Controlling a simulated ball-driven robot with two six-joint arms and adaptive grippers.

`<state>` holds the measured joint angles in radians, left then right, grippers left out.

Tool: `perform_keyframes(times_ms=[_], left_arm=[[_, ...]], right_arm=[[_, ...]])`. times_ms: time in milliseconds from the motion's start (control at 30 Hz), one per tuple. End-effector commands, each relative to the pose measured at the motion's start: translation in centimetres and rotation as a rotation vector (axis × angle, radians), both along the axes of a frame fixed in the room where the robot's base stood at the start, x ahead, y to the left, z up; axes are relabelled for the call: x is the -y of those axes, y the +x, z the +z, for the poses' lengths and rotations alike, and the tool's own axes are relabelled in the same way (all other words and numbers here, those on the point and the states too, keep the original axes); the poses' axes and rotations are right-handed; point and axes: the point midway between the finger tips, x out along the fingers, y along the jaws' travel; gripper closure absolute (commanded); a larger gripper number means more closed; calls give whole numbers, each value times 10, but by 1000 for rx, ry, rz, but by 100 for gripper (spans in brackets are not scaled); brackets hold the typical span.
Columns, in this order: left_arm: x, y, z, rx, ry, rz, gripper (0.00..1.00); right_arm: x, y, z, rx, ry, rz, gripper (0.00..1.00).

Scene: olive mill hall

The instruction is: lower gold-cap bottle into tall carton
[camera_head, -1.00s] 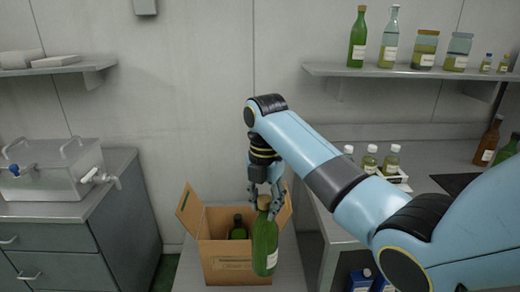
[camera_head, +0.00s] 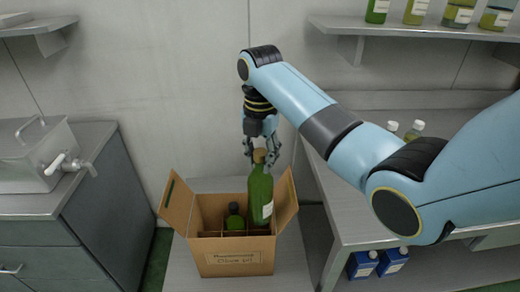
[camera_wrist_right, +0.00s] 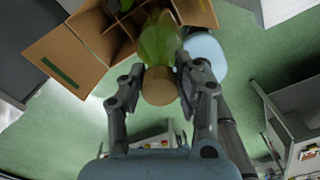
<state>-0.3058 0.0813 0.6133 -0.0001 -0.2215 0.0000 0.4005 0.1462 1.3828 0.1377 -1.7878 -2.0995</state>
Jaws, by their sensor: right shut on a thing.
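My right gripper (camera_head: 261,157) is shut on the top of a green bottle (camera_head: 261,198) with a tan-gold cap and a pale label. The bottle hangs nearly upright, its lower end over the right part of the open carton (camera_head: 240,262). I cannot tell whether its base is below the rim. In the right wrist view the cap (camera_wrist_right: 159,85) sits between the fingers, with the green bottle body (camera_wrist_right: 158,40) beyond it. The brown carton has dividers and flaps folded out. A dark-capped green bottle (camera_head: 235,220) stands inside it, left of the held one. My left gripper is not in view.
The carton stands on a grey bench (camera_head: 185,270). A metal counter (camera_head: 400,190) with bottles is at right, with blue containers (camera_head: 362,264) below. A wall shelf (camera_head: 430,30) is above. A steel tank (camera_head: 35,158) stands on the left cabinet.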

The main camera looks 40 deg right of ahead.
Motion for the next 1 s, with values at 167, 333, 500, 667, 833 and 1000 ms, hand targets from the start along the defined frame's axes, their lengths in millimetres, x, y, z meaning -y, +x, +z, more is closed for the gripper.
perform_keyframes(times_ms=[167, 333, 500, 667, 833, 1000], left_arm=[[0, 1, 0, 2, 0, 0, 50], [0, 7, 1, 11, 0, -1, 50], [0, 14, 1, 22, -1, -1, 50], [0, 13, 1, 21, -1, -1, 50], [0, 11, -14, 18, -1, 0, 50], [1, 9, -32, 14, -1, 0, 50]], right_arm=[[0, 0, -20, 1, 0, 0, 100], [0, 1, -39, 1, 0, 1, 100], [0, 1, -59, 1, 0, 0, 100], [0, 1, -78, 1, 0, 0, 100], [0, 1, -102, 2, 0, 0, 100], [0, 1, -123, 5, -1, 0, 100]])
